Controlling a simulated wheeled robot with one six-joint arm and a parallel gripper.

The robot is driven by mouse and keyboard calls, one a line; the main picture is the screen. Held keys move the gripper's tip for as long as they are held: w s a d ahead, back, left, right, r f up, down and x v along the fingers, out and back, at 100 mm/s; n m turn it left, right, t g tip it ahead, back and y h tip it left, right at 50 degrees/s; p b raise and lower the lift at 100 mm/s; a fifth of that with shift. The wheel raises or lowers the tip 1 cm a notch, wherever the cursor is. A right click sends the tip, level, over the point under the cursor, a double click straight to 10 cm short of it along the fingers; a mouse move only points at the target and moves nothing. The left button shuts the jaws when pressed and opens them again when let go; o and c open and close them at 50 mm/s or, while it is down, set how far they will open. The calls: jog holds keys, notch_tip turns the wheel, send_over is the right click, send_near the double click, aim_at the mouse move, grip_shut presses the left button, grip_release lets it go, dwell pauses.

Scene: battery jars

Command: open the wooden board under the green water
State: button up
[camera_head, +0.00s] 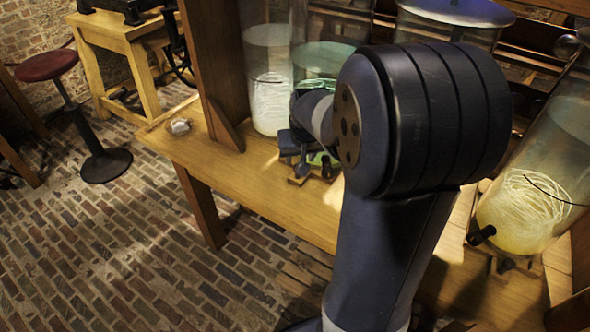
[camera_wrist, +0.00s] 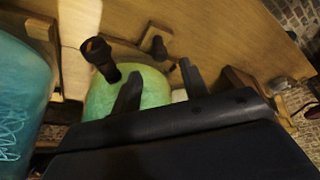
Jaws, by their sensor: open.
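The jar of green water (camera_head: 322,62) stands on the wooden table in the head view, its lower part hidden by my arm. My gripper (camera_wrist: 162,70) is open in the wrist view, its two dark fingers spread and nothing visibly held between them. A rounded green surface (camera_wrist: 152,88) lies behind the fingers, close to the left one. A dark knob (camera_wrist: 100,55) sticks out at its upper left and a smaller dark fitting (camera_wrist: 158,46) stands at its upper right. I cannot make out the wooden board for certain or tell whether it is open.
A pale jar with coiled strands (camera_head: 268,85) stands left of the green one. A large jar (camera_head: 530,195) stands at the right. A small glass dish (camera_head: 179,126) sits at the left end of the wooden table (camera_head: 205,160). A red stool (camera_head: 46,66) stands on the brick floor.

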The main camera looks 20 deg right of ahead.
aim_at(297, 177)
jog(key=b+x, duration=0.1)
jog(key=x, duration=0.7)
jog(key=shift+s, duration=0.1)
grip_shut()
dwell(0.4)
